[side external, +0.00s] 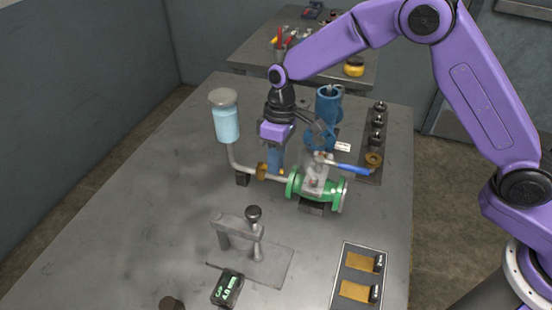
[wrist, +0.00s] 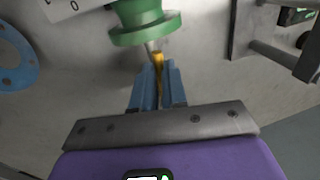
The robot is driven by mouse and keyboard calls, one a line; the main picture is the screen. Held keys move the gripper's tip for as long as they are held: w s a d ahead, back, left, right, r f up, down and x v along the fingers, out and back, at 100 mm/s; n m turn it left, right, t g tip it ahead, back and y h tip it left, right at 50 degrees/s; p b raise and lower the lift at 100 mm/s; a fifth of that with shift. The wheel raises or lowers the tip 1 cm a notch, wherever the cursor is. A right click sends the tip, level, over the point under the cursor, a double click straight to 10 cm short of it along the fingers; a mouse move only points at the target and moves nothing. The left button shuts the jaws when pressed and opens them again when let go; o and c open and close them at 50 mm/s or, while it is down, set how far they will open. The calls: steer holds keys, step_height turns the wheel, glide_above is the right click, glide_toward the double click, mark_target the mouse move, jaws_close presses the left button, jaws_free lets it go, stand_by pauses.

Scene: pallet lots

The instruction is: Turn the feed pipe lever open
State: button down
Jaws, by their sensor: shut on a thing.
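The feed pipe (side external: 238,160) runs from a light blue reservoir (side external: 226,122) down to a green flanged valve body (side external: 315,187). A brass fitting (side external: 262,170) sits on the pipe. My gripper (side external: 276,168) points down at the pipe between the brass fitting and the green flange. In the wrist view, the blue fingers of my gripper (wrist: 158,75) are closed around a narrow yellow lever (wrist: 157,60), next to the green flange (wrist: 146,28). The fingers hide most of the lever, so its angle to the pipe is hard to tell.
A blue-handled lever (side external: 351,169) tops the green valve body. A blue housing (side external: 328,105) stands behind, close to my wrist. The left tabletop is clear.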

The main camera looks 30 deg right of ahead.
steer(key=c, duration=1.2)
jaws_free()
steer(key=shift+o, duration=0.2)
steer(key=shift+r, duration=0.1)
step_height(320, 180, up, 17)
steer(key=w+d, duration=0.2)
steer(key=shift+d, duration=0.3)
steer(key=s+d+f+n, duration=0.1)
steer(key=s+d+f, duration=0.1)
steer(key=s+d, duration=0.5)
steer(key=s+d+f+n+t, duration=0.1)
steer(key=s+d, duration=0.6)
steer(key=s, duration=0.8)
steer(key=s+d+f+n+h, duration=0.1)
steer(key=s+d+f+n, duration=0.1)
steer(key=s+d, duration=0.6)
steer(key=s+f, duration=0.1)
steer(key=s, duration=0.2)
steer(key=shift+t, duration=0.3)
